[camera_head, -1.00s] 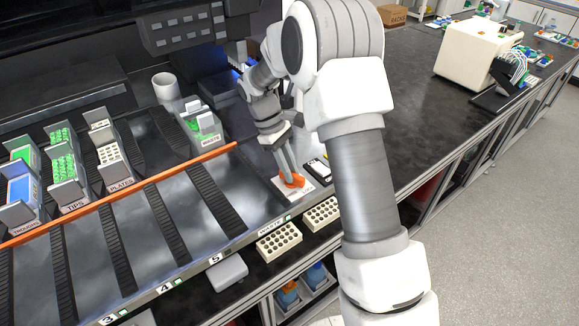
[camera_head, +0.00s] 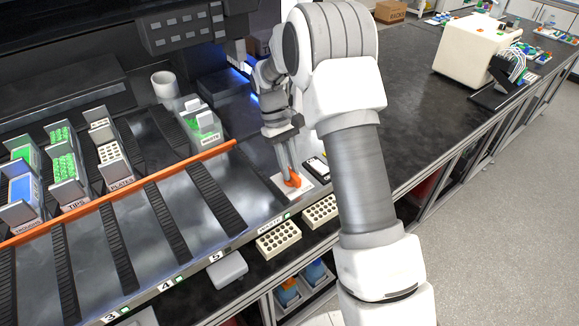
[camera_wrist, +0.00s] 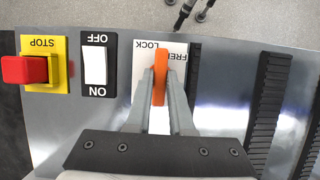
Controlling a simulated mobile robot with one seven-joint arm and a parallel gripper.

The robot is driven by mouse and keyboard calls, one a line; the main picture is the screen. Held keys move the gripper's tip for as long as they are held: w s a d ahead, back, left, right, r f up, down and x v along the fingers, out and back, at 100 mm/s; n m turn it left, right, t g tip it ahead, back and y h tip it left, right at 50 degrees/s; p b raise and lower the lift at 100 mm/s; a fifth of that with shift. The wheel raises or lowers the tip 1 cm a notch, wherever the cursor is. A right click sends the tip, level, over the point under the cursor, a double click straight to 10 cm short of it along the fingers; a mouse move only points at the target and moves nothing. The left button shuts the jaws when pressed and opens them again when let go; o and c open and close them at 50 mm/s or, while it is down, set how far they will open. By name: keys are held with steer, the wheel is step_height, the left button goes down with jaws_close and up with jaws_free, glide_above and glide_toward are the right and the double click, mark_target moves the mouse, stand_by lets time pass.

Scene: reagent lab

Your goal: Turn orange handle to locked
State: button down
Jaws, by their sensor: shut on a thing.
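The orange handle (camera_head: 293,182) sits on a white label plate (camera_head: 283,191) at the right end of the deck. In the wrist view the handle (camera_wrist: 160,77) is upright in the picture, its far end between the words LOCK on the left and FREE on the right. My gripper (camera_wrist: 160,90) is shut on the handle, one grey finger on each side. In the head view my gripper (camera_head: 288,174) reaches down to it from above. The fingers cover part of the handle and the lower plate.
In the wrist view a white ON/OFF switch (camera_wrist: 95,67) and a red STOP button (camera_wrist: 25,69) on a yellow plate lie left of the handle. A dark ribbed strip (camera_wrist: 268,105) is to the right. An orange bar (camera_head: 120,195) crosses the deck.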

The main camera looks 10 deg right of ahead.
steer(key=c, duration=0.8)
jaws_free()
steer(key=v, duration=1.2)
steer(key=shift+b, duration=0.3)
